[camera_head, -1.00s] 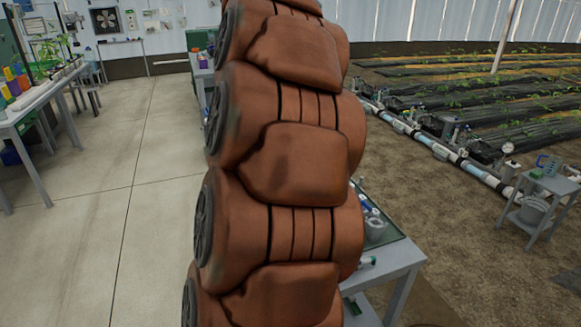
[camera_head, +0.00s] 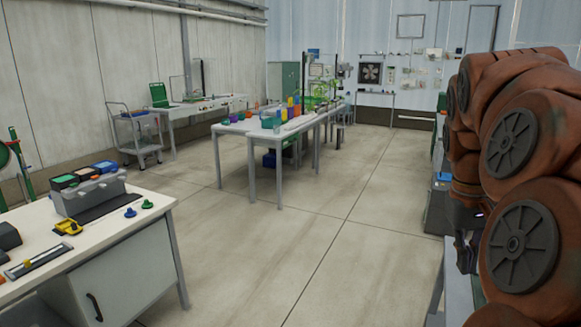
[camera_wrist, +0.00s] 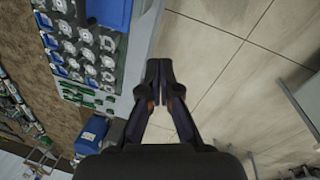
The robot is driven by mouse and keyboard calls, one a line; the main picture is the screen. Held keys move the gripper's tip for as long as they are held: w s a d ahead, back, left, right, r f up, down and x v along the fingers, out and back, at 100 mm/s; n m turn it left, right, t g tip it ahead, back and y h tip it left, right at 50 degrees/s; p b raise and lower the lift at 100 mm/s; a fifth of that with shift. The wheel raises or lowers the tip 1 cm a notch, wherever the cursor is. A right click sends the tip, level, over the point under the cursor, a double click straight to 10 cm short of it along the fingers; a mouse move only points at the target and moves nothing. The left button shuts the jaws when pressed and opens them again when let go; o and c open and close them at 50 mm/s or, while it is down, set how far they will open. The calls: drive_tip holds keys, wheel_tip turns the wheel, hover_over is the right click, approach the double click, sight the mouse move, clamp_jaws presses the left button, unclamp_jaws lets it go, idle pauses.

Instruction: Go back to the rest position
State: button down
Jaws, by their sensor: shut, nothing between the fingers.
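My gripper (camera_wrist: 160,82) is at the centre of the wrist view, its two dark fingers together and nothing between them. It hangs over the pale tiled floor, close beside the edge of a grey bench. In the head view my gripper (camera_head: 466,258) shows small and partly hidden at the right, below my folded orange-brown arm. The arm fills the right side of that view and hides part of the bench under it.
A white desk (camera_head: 150,228) with a grey block and coloured caps stands at the left. A table (camera_head: 262,134) with coloured bottles and plants is mid-room. The wrist view shows a blue container (camera_wrist: 92,134) and rows of metal fittings (camera_wrist: 82,45). The tiled floor between is clear.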

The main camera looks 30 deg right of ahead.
drive_tip(key=w+a+f+n, duration=0.2)
drive_tip(key=w+a, duration=0.1)
drive_tip(key=a, duration=0.2)
drive_tip(key=w+a+f+n, duration=0.1)
drive_tip(key=w+a+f, duration=0.2)
drive_tip(key=a, duration=0.3)
drive_tip(key=s+a+f+n, duration=0.2)
drive_tip(key=a+f, duration=0.4)
drive_tip(key=a, duration=0.4)
drive_tip(key=s+a+f+n+y, duration=0.1)
drive_tip(key=s+a+f+n, duration=0.1)
drive_tip(key=s+a+f, duration=0.2)
drive_tip(key=a+f, duration=0.3)
drive_tip(key=a, duration=0.3)
drive_tip(key=shift+s+n+g+p, duration=0.3)
drive_tip(key=shift+s+p, duration=0.1)
drive_tip(key=shift+f, duration=0.1)
